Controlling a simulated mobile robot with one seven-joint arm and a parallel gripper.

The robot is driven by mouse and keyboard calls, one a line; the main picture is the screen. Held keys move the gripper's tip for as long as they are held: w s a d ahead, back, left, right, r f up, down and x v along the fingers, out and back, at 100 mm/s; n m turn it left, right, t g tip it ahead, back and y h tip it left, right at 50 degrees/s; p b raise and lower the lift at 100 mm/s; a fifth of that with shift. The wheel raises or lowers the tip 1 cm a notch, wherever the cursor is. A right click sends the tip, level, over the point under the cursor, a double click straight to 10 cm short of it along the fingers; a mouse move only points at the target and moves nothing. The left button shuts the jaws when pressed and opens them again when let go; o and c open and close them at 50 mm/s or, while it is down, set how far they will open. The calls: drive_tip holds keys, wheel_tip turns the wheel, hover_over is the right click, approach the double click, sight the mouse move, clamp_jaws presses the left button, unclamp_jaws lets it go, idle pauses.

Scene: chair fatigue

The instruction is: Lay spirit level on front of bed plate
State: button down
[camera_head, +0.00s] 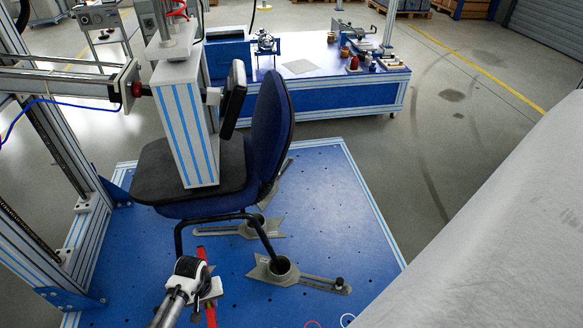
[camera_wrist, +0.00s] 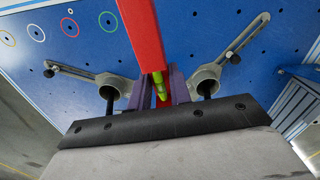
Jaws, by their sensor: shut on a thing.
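The red spirit level (camera_head: 211,314) runs through my gripper (camera_head: 208,287) at the bottom centre of the head view. In the wrist view the level (camera_wrist: 144,35) reaches from the top edge down between the purple fingers of my gripper (camera_wrist: 163,90), which is shut on it. A yellow-green vial shows near the fingers; the level's lower end is hidden by the gripper. The level is over the front part of the blue bed plate (camera_head: 350,225), also in the wrist view (camera_wrist: 205,30). I cannot tell whether it touches the plate.
A blue office chair (camera_head: 270,130) stands on the plate, its feet in grey clamps (camera_head: 280,268). A striped press column (camera_head: 185,120) bears on its seat. Coloured rings (camera_wrist: 70,27) mark the plate's front. A blue workbench (camera_head: 310,100) stands behind.

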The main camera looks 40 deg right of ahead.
drive_tip(key=s+d+f+m+b, duration=0.3)
drive_tip(key=d+m+b, duration=0.2)
drive_tip(key=d+b, duration=0.3)
drive_tip(key=s+d+f+m+b, duration=0.3)
drive_tip(key=d+m+b, duration=0.15)
drive_tip(key=d, duration=0.45)
drive_tip(key=s+d+f+m+b, duration=0.3)
drive_tip(key=s+d+m+b, duration=0.2)
drive_tip(key=s+d+b, duration=0.2)
drive_tip(key=s+d+f+m+b, duration=0.3)
drive_tip(key=s+d+m+b, duration=0.25)
drive_tip(key=s+b, duration=0.25)
drive_tip(key=f+b, duration=0.2)
drive_tip(key=f, duration=0.4)
drive_tip(key=f+b, duration=0.2)
drive_tip(key=f, duration=0.5)
drive_tip(key=f+b, duration=0.2)
drive_tip(key=f, duration=0.4)
drive_tip(key=shift+d+f, duration=0.25)
drive_tip(key=shift+f, duration=0.1)
drive_tip(key=c, duration=1.3)
unclamp_jaws()
